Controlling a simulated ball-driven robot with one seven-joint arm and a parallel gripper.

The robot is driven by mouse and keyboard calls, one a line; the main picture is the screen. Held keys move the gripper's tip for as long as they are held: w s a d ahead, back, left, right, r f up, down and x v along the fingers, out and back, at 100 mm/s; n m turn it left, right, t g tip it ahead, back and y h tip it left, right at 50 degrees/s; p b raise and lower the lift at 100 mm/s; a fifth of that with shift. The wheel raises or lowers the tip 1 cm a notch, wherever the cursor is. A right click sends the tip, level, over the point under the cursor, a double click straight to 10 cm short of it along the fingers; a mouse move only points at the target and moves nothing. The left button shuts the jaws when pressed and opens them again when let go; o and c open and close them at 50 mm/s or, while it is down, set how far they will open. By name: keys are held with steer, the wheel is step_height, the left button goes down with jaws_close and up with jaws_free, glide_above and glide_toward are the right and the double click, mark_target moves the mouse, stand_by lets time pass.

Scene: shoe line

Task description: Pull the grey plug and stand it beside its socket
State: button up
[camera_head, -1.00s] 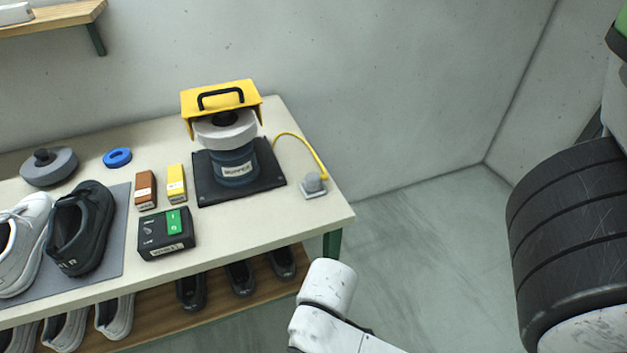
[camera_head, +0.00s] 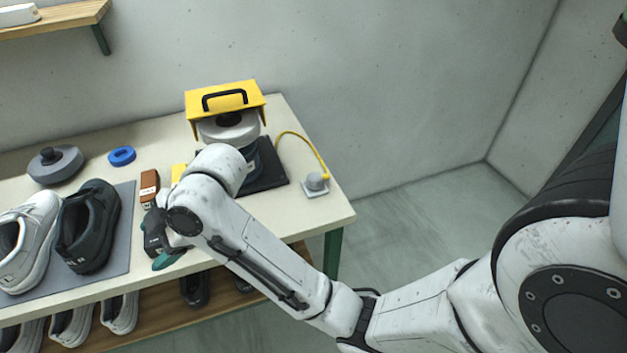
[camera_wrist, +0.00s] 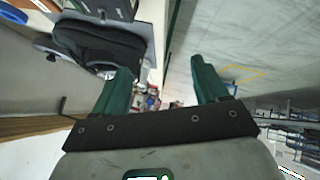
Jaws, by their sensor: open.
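The grey plug (camera_head: 315,180) sits upright in its light socket plate (camera_head: 321,192) at the right end of the bench top. A yellow cable (camera_head: 290,134) runs from the plug back toward the machine labelled as a buffer (camera_head: 230,130). My gripper (camera_head: 163,255) is at the bench's front edge, well left of the plug and near the black shoe. In the wrist view its two green fingers (camera_wrist: 160,72) stand apart with nothing between them. The plug cannot be made out in the wrist view.
My forearm covers the yellow block and much of the dark box. A brown block (camera_head: 149,184), blue ring (camera_head: 122,156), grey disc (camera_head: 55,164) and shoes on a grey mat (camera_head: 126,235) are to the left. Bench top around the socket is clear.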

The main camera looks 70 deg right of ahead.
steer(key=w+d+r+n, duration=0.3)
steer(key=d+r+n, duration=0.1)
steer(key=d+n, duration=0.15)
steer(key=n+g+h, duration=0.4)
steer(key=n+g, duration=0.4)
steer(key=n, duration=0.1)
glide_above(315, 175)
step_height(315, 175, down, 5)
steer(key=shift+r, duration=0.1)
steer(key=shift+f+n, duration=0.2)
steer(key=shift+n, duration=0.05)
step_height(315, 175, down, 9)
steer(key=b, duration=0.6)
steer(key=shift+r, duration=0.15)
steer(key=shift+c, duration=0.2)
